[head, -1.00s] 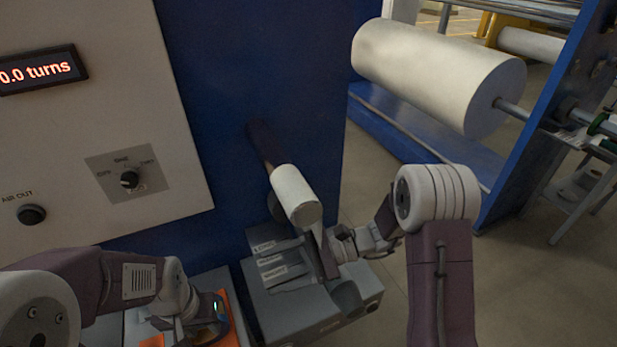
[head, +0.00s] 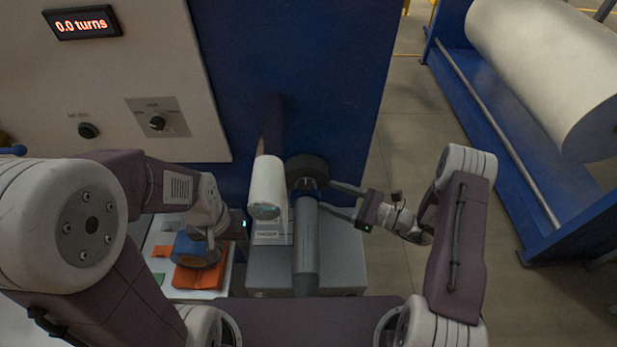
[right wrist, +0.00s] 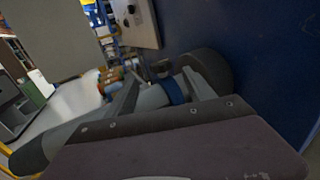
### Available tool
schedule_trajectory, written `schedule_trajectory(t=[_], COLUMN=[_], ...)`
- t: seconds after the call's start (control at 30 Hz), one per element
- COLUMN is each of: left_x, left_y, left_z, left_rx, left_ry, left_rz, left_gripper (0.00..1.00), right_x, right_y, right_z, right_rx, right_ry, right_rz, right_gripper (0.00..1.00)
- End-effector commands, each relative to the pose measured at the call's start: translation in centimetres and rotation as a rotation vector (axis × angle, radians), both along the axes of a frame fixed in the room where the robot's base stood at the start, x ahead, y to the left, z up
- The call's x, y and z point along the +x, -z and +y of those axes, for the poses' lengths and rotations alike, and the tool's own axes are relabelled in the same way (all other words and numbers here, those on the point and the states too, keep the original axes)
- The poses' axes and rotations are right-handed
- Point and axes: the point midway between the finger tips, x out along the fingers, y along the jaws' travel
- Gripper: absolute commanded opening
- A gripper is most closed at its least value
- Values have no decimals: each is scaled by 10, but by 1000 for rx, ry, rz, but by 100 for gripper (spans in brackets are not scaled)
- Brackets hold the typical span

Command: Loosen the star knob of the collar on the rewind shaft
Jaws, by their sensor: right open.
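The grey rewind shaft (head: 306,245) points toward me from a dark round flange (head: 306,167) on the blue machine. A blue collar (head: 304,187) sits around it near the flange and also shows in the right wrist view (right wrist: 173,90). A small dark knob-like part (right wrist: 160,69) stands at the collar, apparently between my right fingertips; its star shape is not clear. My right gripper (head: 328,195) is open, its two fingers reaching to the collar from the right. My left gripper (head: 197,246) is low at the left, by a blue round thing (head: 188,247); its fingers are unclear.
A grey box (head: 345,270) lies below. A tray with orange pieces (head: 196,278) is under my left gripper. A control panel (head: 130,80) reads 0.0 turns. A large white roll (head: 550,70) stands right.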

Motion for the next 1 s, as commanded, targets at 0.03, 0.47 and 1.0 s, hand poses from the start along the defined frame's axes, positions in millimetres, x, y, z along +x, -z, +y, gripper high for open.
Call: schedule_trajectory(t=[0.03,0.47,1.0], left_x=[0,0,0], left_y=[-3,-28,-36], left_z=[0,0,0], left_rx=[0,0,0], left_ry=[0,0,0], left_rz=[0,0,0], left_gripper=[36,36,36], right_x=[1,25,40], right_y=[-3,-6,-2], right_z=[-2,52,80], right_rx=[0,-2,-1], right_ry=[4,-3,4], right_rz=[-1,-4,-3], right_gripper=[63,63,54])
